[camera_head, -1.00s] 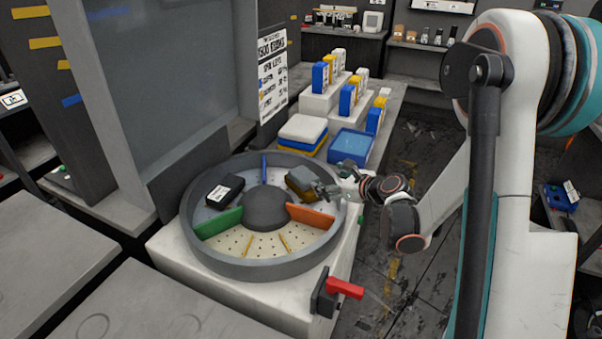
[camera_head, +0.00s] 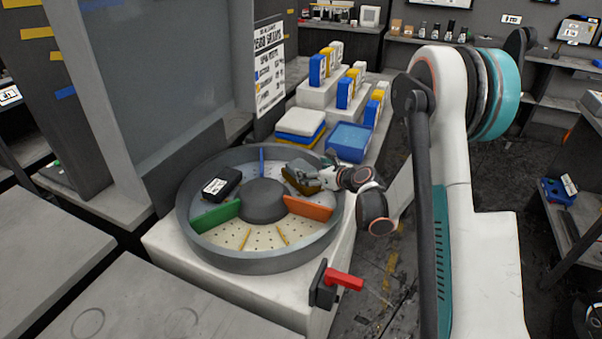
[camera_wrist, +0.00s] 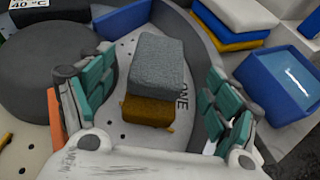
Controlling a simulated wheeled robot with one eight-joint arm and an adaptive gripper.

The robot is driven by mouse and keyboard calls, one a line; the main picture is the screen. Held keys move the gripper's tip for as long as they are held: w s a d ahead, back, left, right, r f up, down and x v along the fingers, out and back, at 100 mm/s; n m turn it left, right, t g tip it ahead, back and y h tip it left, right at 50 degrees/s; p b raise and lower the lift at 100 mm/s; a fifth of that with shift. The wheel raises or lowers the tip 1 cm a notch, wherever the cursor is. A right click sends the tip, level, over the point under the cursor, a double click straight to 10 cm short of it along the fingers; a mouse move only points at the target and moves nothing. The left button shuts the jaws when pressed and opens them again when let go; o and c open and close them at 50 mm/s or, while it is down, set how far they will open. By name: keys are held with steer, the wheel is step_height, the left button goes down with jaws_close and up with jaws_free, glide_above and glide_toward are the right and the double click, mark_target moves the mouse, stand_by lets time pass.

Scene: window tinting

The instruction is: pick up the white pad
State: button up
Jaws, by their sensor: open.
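The white pad (camera_head: 301,121) lies on top of a stack with a blue and a yellow pad, behind the round tray. It also shows at the top of the wrist view (camera_wrist: 238,12). My gripper (camera_head: 308,177) is over the right rear part of the round tray (camera_head: 255,262), apart from the white pad. In the wrist view my gripper (camera_wrist: 155,100) is open, its teal-padded fingers on either side of a grey-topped, brown block (camera_wrist: 158,62). Whether they touch the block I cannot tell.
A blue bin (camera_head: 350,141) stands right of the pad stack. White steps (camera_head: 318,99) with several coloured boxes rise behind. The tray has a green divider (camera_head: 216,216), an orange divider (camera_head: 308,208) and a black box (camera_head: 221,184). A red-handled lever (camera_head: 343,280) juts out in front.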

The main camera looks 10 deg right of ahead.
mark_target(305, 169)
steer(key=b+x, duration=0.1)
steer(key=x, duration=0.1)
steer(key=b+x, duration=0.1)
steer(key=x, duration=0.1)
steer(key=shift+w+f, duration=0.2)
steer(key=shift+f, duration=0.3)
steer(key=c, duration=1.2)
steer(key=shift+r, duration=0.1)
step_height(305, 169, up, 19)
steer(key=p, duration=0.7)
steer(key=s+m+h, duration=0.1)
steer(key=s, duration=1.8)
steer(key=shift+s+a+r+t, duration=0.2)
steer(key=shift+a+r+t, duration=0.1)
steer(key=shift+r, duration=0.1)
